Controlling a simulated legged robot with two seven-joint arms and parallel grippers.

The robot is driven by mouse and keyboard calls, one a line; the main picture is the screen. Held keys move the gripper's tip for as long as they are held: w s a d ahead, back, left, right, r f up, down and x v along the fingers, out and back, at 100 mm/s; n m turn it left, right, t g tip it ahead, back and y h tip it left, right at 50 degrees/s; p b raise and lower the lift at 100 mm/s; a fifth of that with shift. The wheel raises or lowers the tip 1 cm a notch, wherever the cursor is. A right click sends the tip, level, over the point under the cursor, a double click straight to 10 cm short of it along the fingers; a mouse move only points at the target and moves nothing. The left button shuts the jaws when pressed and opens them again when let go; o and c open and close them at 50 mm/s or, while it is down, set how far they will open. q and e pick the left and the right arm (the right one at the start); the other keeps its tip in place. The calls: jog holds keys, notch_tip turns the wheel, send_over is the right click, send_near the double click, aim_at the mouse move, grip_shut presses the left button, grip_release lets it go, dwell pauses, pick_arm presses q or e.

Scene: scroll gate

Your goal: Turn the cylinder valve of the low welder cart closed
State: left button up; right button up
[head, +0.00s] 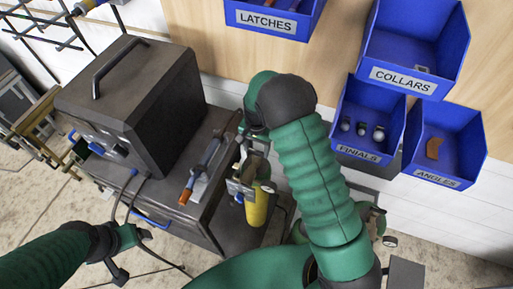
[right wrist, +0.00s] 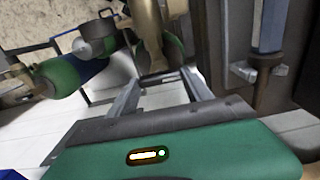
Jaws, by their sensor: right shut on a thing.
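The low welder cart (head: 200,222) stands at left centre in the head view. A yellow cylinder (head: 257,208) stands upright at its right side, with brass and grey fittings at its top. My right gripper (head: 243,183) reaches down over the cylinder's top, and its arm hides part of the fittings. In the right wrist view its two grey fingers (right wrist: 160,92) are shut on the cylinder valve, a tan metal part (right wrist: 150,35). The valve's exact angle cannot be read. My left gripper (head: 130,250) hangs at lower left, away from the cylinder; its jaw opening is unclear.
A dark welder box (head: 135,100) with a handle sits on the cart, beside a torch (head: 200,170) with an orange tip. Cables loop near my left gripper. Blue bins (head: 372,115) hang on the wall behind. Another green cylinder-like thing (right wrist: 65,72) shows in the wrist view.

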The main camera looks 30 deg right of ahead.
aim_at(256, 150)
jog(key=o, duration=1.4)
jog(key=shift+a, duration=0.1)
jog(key=shift+c, duration=0.2)
jog(key=shift+r, duration=0.4)
notch_tip(256, 150, up, 16)
jog(key=b, duration=0.3)
